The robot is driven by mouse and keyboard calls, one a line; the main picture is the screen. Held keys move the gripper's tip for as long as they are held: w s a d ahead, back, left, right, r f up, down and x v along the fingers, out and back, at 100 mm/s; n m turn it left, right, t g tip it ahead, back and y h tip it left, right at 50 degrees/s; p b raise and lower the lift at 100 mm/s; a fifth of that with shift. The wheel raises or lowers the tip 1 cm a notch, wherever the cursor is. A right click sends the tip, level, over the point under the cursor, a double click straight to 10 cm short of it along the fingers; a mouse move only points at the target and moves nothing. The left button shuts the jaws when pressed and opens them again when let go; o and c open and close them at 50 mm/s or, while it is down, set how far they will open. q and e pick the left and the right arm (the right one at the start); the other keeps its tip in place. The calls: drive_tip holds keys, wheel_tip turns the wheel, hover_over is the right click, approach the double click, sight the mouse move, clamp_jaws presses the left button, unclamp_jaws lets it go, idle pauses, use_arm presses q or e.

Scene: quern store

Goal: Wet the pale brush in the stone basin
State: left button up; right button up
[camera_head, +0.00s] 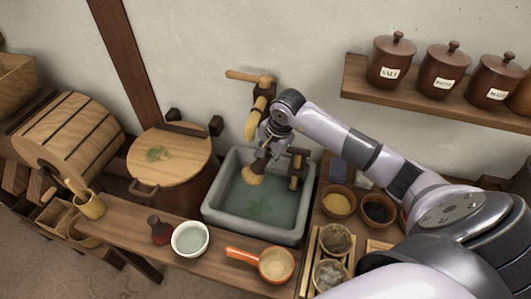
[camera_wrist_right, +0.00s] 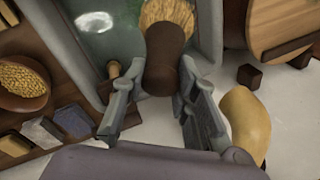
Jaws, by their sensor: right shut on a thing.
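The brush's pale straw bristles (camera_head: 250,176) hang down inside the basin outline near the back wall. They also show at the top of the right wrist view (camera_wrist_right: 168,12). Whether they touch the water, I cannot tell. The two fingers of my right gripper (camera_wrist_right: 160,100) flank the handle. My left gripper is not in view.
A wooden spout (camera_head: 253,120) stands behind the basin, close to my right gripper. A dark wooden fitting (camera_head: 296,170) is at the basin's right rim. Bowls of grain (camera_head: 338,205) stand to the right; a white bowl (camera_head: 190,238) and an orange pan (camera_head: 275,265) stand in front.

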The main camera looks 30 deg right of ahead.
sight(266, 163)
drive_tip(key=shift+f, duration=0.55)
drive_tip(key=b+x, duration=0.1)
drive_tip(key=x, duration=0.1)
drive_tip(key=shift+f+b, duration=0.4)
drive_tip(key=shift+f, duration=0.4)
use_arm(q)
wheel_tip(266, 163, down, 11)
drive_tip(key=b, duration=0.9)
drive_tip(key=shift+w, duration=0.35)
use_arm(e)
wheel_tip(266, 163, down, 9)
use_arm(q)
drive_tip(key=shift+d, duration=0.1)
use_arm(e)
drive_tip(key=shift+d+r, duration=0.1)
drive_tip(key=shift+r, duration=0.05)
drive_tip(key=shift+r+p, duration=2.45)
drive_tip(key=shift+r, duration=2.15)
use_arm(q)
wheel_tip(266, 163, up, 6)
drive_tip(key=p, duration=0.1)
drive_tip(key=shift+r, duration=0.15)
use_arm(e)
drive_tip(key=shift+r, duration=1.55)
